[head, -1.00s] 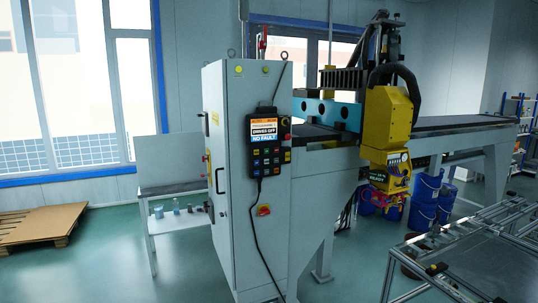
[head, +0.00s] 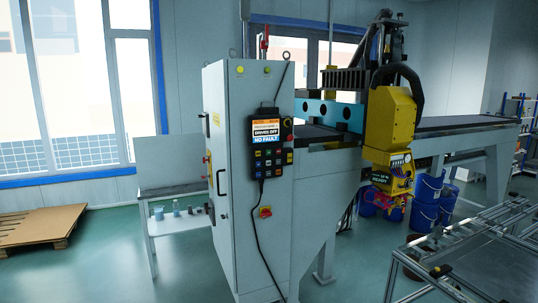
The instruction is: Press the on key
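A dark handheld control panel (head: 273,176) with a cable hangs on the front of a grey machine cabinet (head: 228,200). Its lit screen (head: 266,130) reads "DRIVES OFF" and "NO FAULT". Below the screen is a block of small coloured keys (head: 268,157). Their labels are too small to read, so I cannot tell which one is the on key. My gripper does not show in the head view.
A yellow spindle head (head: 388,125) and gantry stand to the right. A metal frame table (head: 470,262) is at the lower right. A pallet (head: 38,228) lies at left. The green floor before the cabinet's left is clear.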

